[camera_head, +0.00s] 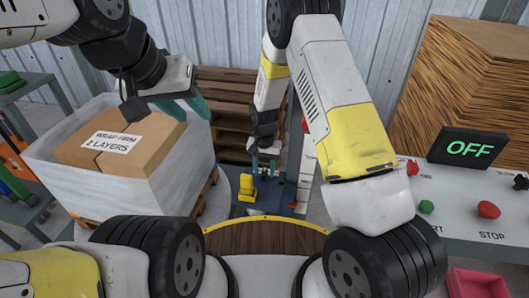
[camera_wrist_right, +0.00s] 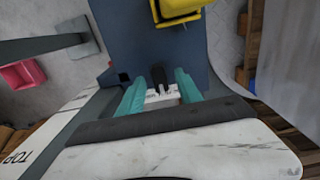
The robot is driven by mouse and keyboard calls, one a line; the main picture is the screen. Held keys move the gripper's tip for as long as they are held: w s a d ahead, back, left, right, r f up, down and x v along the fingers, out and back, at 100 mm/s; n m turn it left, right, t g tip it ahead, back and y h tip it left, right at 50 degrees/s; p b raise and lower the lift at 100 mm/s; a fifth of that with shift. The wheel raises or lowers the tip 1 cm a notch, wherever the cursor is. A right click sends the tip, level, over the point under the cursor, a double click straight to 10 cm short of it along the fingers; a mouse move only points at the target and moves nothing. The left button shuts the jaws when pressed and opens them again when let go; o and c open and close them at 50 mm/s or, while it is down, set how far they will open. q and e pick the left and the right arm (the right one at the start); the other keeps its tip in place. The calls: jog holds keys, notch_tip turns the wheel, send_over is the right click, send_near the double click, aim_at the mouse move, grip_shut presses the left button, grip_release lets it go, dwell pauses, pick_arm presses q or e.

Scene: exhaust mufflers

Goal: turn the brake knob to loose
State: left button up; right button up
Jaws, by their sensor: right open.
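My right gripper (camera_head: 264,164) is open and points down over a blue base (camera_head: 243,210) in the middle of the head view. In the right wrist view its two teal fingers (camera_wrist_right: 160,92) are apart. A small dark upright part (camera_wrist_right: 158,76) with a pale piece shows between them, and I cannot tell whether it is the brake knob. A dark knob (camera_head: 521,182) sits at the right end of the white control panel, its label too small to read. My left gripper (camera_head: 182,105) is over the carton at the left; its finger gap is unclear.
A yellow block (camera_head: 247,187) stands on the blue base; it also shows in the wrist view (camera_wrist_right: 180,10). A pink bin (camera_head: 477,284) is at lower right.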

jog(key=shift+f, duration=0.15)
grip_shut()
dwell(0.4)
jog(key=n, duration=0.4)
jog(key=shift+n, duration=2.4)
